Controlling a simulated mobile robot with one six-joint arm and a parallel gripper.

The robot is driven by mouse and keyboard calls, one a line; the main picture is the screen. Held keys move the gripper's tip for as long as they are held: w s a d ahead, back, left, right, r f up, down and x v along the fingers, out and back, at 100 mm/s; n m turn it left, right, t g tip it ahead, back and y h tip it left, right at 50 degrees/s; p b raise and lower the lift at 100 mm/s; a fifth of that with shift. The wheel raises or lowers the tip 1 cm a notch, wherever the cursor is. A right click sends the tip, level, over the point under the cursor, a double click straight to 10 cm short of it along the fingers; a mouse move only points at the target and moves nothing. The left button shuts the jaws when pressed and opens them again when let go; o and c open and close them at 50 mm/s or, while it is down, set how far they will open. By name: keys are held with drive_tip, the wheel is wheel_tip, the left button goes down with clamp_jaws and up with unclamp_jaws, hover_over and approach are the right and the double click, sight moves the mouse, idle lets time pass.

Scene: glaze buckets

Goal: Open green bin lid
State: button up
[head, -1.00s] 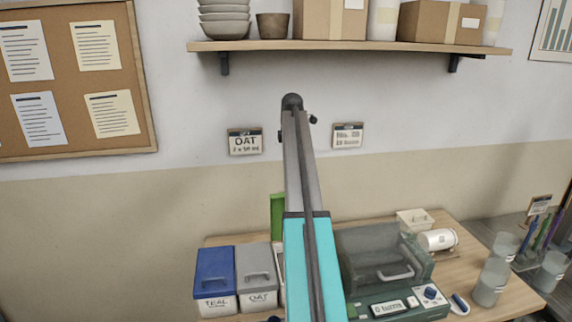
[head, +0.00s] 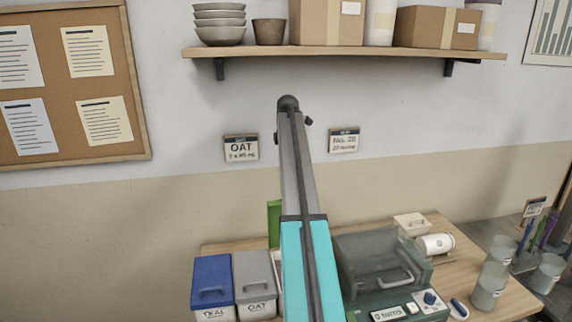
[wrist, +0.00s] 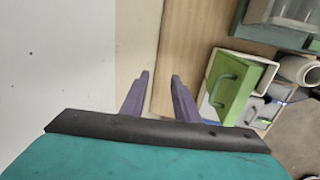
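The green bin lid (head: 274,224) stands raised behind my arm in the head view, higher than the lids beside it. The wrist view shows the green lid (wrist: 240,92) with its handle, tilted against its white bin (wrist: 213,62). My arm hides most of this bin in the head view. My gripper (wrist: 160,75) has its two purple fingers apart with nothing between them. It is apart from the lid, to its left in the wrist view. In the head view, my gripper's fingers are hidden.
A blue-lidded bin (head: 212,285) and a grey-lidded OAT bin (head: 254,280) stand left of my arm. A dark machine with a clear cover (head: 375,260) stands right of it. A shelf (head: 340,53) with bowls and boxes hangs above.

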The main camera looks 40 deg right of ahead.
drive_tip(key=shift+r, duration=0.1)
drive_tip(key=v, duration=0.7)
idle(0.5)
drive_tip(key=shift+a+r, duration=0.1)
drive_tip(key=shift+r, duration=0.05)
drive_tip(key=shift+c, duration=0.3)
